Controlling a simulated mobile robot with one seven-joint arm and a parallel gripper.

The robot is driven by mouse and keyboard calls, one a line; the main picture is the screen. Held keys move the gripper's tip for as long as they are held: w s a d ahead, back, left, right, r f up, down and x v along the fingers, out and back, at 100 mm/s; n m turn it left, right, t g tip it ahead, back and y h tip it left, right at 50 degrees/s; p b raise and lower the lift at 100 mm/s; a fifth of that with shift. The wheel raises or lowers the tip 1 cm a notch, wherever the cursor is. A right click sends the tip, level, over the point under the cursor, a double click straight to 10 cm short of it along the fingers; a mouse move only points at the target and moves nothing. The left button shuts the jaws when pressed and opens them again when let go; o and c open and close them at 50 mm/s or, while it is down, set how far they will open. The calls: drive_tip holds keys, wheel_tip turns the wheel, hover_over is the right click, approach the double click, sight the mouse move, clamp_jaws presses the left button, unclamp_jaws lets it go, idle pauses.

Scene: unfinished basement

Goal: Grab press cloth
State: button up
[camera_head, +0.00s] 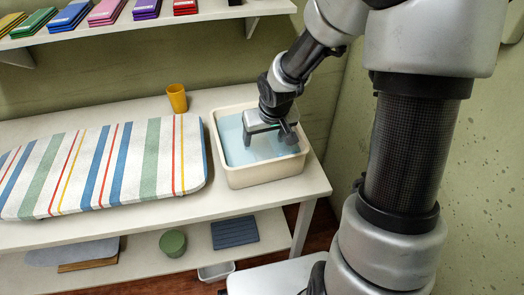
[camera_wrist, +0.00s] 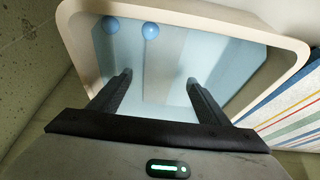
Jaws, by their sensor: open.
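No cloth that I can surely name as the press cloth shows. A cream tub (camera_head: 268,177) with a pale blue inside stands at the right end of the table; its rim (camera_wrist: 185,12) fills much of the wrist view. A paler grey-blue band (camera_wrist: 163,68) runs across its inside; I cannot tell if it is cloth, water or a reflection. My gripper (camera_head: 268,138) points down into the tub with its fingers apart. In the wrist view my gripper (camera_wrist: 158,78) has nothing visible between its fingers. Two small blue balls (camera_wrist: 151,30) show near the tub's far wall.
A striped ironing pad (camera_head: 105,168) lies left of the tub, with a yellow cup (camera_head: 177,98) behind it. Below, a shelf holds a green round container (camera_head: 172,243), a dark blue ribbed item (camera_head: 235,232) and a grey flat piece (camera_head: 72,252). A wall shelf (camera_head: 215,10) overhangs the back.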

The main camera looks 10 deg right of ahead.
sight(262, 147)
drive_tip(key=b+x, duration=0.1)
drive_tip(key=x, duration=0.2)
drive_tip(key=shift+f, duration=0.2)
drive_tip(key=shift+c, duration=0.4)
drive_tip(key=c, duration=1.1)
